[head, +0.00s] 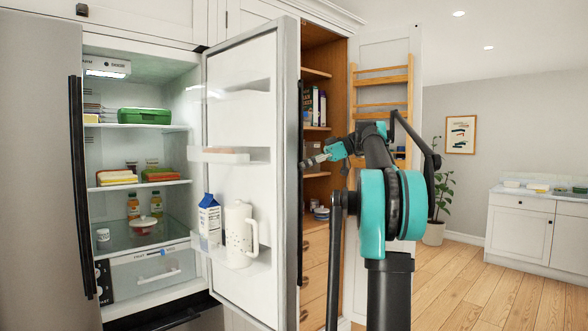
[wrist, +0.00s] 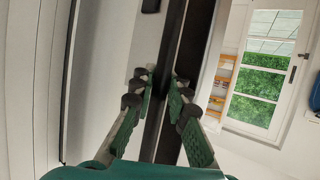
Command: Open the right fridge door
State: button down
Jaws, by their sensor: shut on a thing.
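The right fridge door (head: 237,115) stands swung wide open, showing its inner side with shelves. Its long black handle (head: 300,230) runs upright along the door's free edge. My gripper (head: 305,162) reaches in from the right and is at the handle, around mid height. In the wrist view my gripper (wrist: 161,88) has its green-padded fingers on both sides of the dark handle bar (wrist: 156,135), shut on it. The door hides part of the contact in the head view. The left fridge door (head: 38,150) appears closed, with its own black handle (head: 76,185).
The open fridge (head: 130,75) holds food on several shelves. A milk carton (head: 208,218) and white jug (head: 239,235) stand in the door shelf. Right of the door is an open wooden pantry cabinet (head: 318,60) with a racked door (head: 382,75). The floor (head: 490,295) at right is clear.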

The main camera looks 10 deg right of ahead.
jog(key=shift+n+g, duration=0.7)
jog(key=shift+g, duration=0.1)
jog(key=shift+w+d, duration=2)
jog(key=shift+w, duration=0.05)
jog(key=c, duration=1.5)
grip_release()
jog(key=shift+d, duration=0.15)
jog(key=shift+c, duration=0.2)
jog(key=shift+s+a, duration=0.1)
jog(key=shift+a, duration=0.15)
